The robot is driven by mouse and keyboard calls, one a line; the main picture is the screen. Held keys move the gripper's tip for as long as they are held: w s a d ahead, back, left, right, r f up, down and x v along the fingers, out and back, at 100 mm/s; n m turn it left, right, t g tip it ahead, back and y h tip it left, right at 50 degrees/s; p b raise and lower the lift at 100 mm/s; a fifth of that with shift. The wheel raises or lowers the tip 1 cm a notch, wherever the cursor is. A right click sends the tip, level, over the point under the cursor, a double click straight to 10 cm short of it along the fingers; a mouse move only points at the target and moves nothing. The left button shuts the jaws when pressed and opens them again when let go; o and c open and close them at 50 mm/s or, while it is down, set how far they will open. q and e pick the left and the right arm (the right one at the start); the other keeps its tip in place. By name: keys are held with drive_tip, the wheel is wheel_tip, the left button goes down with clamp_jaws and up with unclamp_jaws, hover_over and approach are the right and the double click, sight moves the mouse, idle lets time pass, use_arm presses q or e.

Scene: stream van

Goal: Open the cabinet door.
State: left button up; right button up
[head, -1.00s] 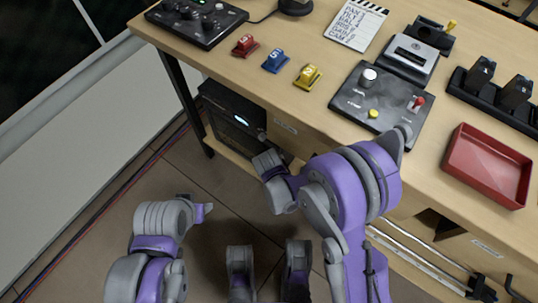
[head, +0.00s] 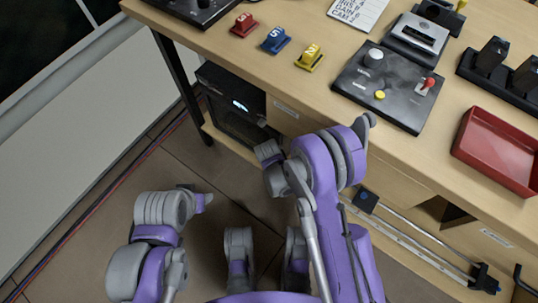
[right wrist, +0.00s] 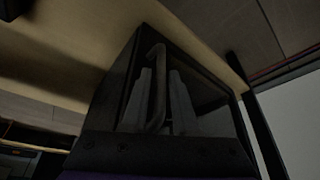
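The cabinet (head: 226,112) is a black box with a dark front, under the left part of the desk. In the right wrist view the cabinet door (right wrist: 211,92) is a dark pane in a black frame and looks closed. A vertical bar handle (right wrist: 158,62) stands on it. My right gripper (right wrist: 160,75) is in front of the door, its two pale fingers apart with the handle between them; contact is not clear. In the head view my right gripper (head: 268,152) is beside the cabinet, fingertips hidden. My left gripper (head: 204,200) hangs over the floor, its fingers too unclear to judge.
The wooden desk (head: 300,92) is above the cabinet, with a control panel (head: 350,88), numbered blocks and a red tray (head: 468,150) on it. A black desk leg (head: 178,85) stands left of the cabinet. Floor in front is clear apart from my arms.

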drive_tip(key=shift+c, duration=0.3)
clamp_jaws()
idle(1.1)
